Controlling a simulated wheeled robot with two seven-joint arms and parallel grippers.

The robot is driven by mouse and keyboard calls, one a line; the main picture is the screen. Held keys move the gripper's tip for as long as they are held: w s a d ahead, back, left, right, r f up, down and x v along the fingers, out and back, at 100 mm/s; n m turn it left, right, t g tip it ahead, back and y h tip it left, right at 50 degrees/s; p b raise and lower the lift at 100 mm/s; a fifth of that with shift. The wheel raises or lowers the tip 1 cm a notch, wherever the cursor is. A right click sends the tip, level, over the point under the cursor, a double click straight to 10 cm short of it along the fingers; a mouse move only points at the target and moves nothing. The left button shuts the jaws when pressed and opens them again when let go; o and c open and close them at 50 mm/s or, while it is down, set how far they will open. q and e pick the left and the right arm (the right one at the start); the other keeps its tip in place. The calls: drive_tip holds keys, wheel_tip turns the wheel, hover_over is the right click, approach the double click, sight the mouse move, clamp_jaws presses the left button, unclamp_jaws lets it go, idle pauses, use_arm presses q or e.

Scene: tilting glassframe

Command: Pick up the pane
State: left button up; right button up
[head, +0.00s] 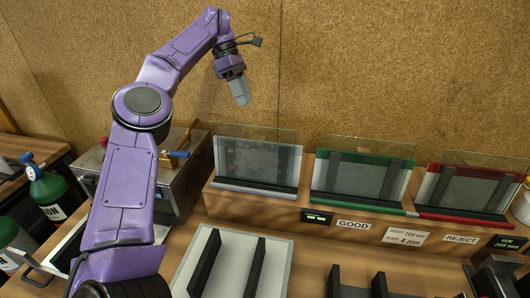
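Three clear glass panes stand upright in slotted holders along the back ledge. The left pane (257,158) is in a grey-framed holder, the middle pane (358,176) in a green one, and the right pane (471,188) in a red one. I cannot tell which is the task's pane. My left gripper (241,93) is raised in front of the cork wall, above and apart from the left pane, pointing down. It holds nothing that I can see; its finger gap does not show. My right gripper is not in view.
A white plate (275,270) with two black rails lies in front, with no pane visible on it. More black uprights (380,285) stand to its right. The ledge carries GOOD (353,225) and REJECT (461,239) labels. Green bottles (45,187) stand at left beside a metal box (190,165).

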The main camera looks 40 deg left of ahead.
use_arm(q)
drive_tip(key=b+x, duration=0.2)
drive_tip(key=x, duration=0.6)
drive_tip(key=shift+s+d+f, duration=0.15)
drive_tip(key=shift+d+f, duration=0.2)
drive_tip(key=shift+f, duration=0.05)
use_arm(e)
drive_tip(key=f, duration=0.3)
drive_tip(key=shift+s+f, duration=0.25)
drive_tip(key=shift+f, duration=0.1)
use_arm(q)
drive_tip(key=shift+s, duration=0.1)
drive_tip(key=shift+f, duration=0.25)
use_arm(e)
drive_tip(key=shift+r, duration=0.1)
use_arm(q)
clamp_jaws()
